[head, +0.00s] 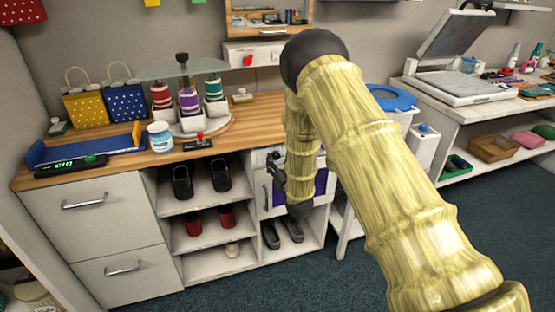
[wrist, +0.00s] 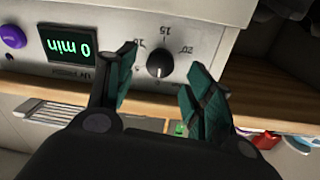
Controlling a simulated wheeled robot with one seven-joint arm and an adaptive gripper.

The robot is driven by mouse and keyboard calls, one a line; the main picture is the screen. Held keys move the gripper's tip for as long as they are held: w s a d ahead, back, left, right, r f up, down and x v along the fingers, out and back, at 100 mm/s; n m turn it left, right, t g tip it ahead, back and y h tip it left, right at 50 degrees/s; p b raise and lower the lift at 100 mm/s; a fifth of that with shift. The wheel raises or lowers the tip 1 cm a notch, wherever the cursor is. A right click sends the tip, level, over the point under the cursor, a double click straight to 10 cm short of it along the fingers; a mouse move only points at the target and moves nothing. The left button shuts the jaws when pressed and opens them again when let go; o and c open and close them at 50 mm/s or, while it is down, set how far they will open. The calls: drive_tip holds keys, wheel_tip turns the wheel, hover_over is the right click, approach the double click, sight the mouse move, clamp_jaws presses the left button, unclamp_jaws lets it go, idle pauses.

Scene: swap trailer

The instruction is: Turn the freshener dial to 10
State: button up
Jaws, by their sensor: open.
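The freshener dial (wrist: 160,64) is a small round black knob on a light grey panel in the wrist view. Printed numbers, among them 15 and 20, run around its upper side; part of the scale is hidden by the left finger. A green-lit display (wrist: 69,47) on the panel reads "0 min". My gripper (wrist: 163,60) is open, with one finger on each side of the dial and gaps showing between them. In the head view my gripper (head: 275,178) is at the front of the white freshener unit (head: 259,157) in the shelf, and the dial is hidden there.
A purple button (wrist: 13,37) sits left of the display. A wooden counter (head: 262,108) lies above the unit, and shelves with shoes (head: 221,176) stand to its left. The carpet in front is clear.

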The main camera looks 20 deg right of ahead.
sight(275, 155)
drive_tip(key=shift+w, duration=1.1)
drive_tip(key=shift+c, duration=0.2)
drive_tip(key=c, duration=1)
drive_tip(key=shift+d, duration=0.1)
